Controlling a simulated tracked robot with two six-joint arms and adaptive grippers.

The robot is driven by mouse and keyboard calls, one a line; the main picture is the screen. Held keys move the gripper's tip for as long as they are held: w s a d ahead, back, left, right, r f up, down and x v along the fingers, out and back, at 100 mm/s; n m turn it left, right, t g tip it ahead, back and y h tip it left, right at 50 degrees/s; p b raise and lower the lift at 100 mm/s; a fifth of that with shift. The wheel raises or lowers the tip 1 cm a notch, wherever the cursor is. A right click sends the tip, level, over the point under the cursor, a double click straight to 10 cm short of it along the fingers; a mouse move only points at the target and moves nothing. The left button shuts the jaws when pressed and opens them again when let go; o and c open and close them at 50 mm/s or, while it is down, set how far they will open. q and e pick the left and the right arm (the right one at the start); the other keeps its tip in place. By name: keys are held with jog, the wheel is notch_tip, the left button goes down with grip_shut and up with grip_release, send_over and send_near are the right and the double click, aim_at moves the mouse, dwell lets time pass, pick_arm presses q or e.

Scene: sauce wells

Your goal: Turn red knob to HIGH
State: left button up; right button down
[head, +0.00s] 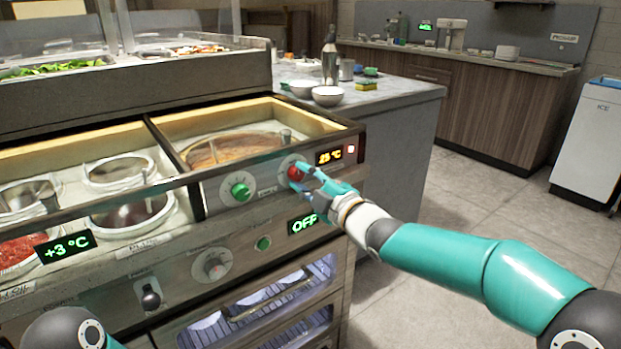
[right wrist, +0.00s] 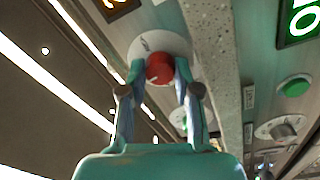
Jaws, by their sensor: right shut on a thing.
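The red knob (head: 296,171) sits on the front panel of the counter unit, right of a green knob (head: 240,191). My right gripper (head: 309,183) reaches it from the right and is shut on it. In the right wrist view the red knob (right wrist: 159,68) lies between the two fingertips of my right gripper (right wrist: 160,75), on a pale round dial plate. The dial's markings are too small to read. My left gripper does not show; only part of my left arm is at the bottom left of the head view.
An orange display (head: 329,156) reads about 25 °C above the red knob. A green OFF display (head: 303,224) and a green button (head: 263,243) sit below. A grey knob (head: 212,264) is lower left.

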jog(key=m, duration=0.5)
jog(key=shift+p, duration=0.3)
jog(key=m+p, duration=0.1)
jog(key=m, duration=0.3)
jog(key=shift+r+m+t+h, duration=0.1)
jog(key=shift+m+t+h, duration=0.2)
jog(key=shift+m+h, duration=0.1)
jog(key=m+p, duration=0.1)
jog(key=m, duration=0.3)
jog(key=shift+a+m, duration=0.1)
jog(key=shift+m, duration=0.3)
jog(key=shift+m+h+p, duration=0.3)
jog(key=shift+m+p, duration=0.55)
jog(key=shift+m, duration=1.45)
jog(key=c, duration=1.3)
grip_release()
jog(key=o, duration=0.5)
